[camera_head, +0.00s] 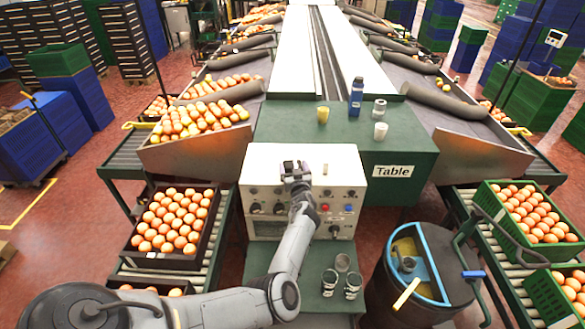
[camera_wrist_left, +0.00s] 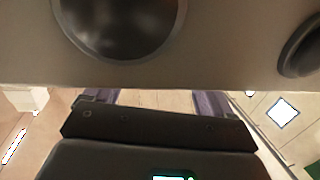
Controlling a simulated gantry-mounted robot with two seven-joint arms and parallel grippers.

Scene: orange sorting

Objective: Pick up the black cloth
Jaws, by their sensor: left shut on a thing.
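My left gripper (camera_head: 295,170) is over the top of the pale control box, at its back edge. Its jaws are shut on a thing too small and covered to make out. In the left wrist view its two purple fingers (camera_wrist_left: 152,98) stand apart, partly hidden behind a dark body, with a pale surface between them. I cannot make out a black cloth in either view. My right gripper is not in view.
The control box (camera_head: 262,222) has knobs and buttons. A blue-rimmed bin (camera_head: 397,232) stands at right.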

